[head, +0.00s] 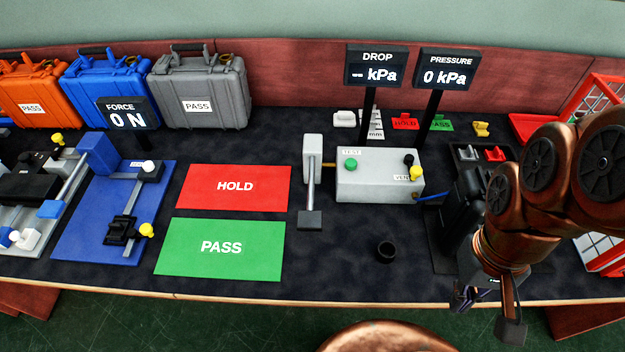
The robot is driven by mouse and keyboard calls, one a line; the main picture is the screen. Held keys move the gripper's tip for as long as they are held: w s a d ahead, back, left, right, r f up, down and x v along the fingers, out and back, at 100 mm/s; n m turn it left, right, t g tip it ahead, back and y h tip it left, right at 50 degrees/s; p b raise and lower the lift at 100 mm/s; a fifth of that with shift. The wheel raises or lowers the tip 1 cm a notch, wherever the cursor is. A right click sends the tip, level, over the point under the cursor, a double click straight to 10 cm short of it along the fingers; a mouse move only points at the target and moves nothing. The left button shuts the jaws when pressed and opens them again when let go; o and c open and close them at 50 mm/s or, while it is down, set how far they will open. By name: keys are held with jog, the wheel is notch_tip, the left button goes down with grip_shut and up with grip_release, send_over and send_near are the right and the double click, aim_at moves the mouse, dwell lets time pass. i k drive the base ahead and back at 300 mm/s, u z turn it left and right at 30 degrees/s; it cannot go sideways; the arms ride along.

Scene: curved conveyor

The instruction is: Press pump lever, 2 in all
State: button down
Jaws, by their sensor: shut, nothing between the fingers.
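The pump (313,148) is an upright grey block on the dark bench top, left of a light grey test box (370,188). Its lever is a thin rod (311,190) that runs toward the front and ends in a dark grey pad (311,220). The pressure display (446,70) reads 0 kPa and the drop display (375,67) shows dashes. My gripper (486,312) is shut and empty at the lower right, by the bench's front edge. It is well to the right of the lever and apart from it.
A black case (462,200) stands beside my arm. A small black cup (386,251) sits in front of the test box. Red HOLD (235,187) and green PASS (220,248) mats lie left of the lever. Bare bench surrounds the lever pad.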

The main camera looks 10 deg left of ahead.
aim_at(310, 220)
jog(key=u, duration=0.1)
jog(key=k, duration=0.65)
jog(key=u, duration=2.5)
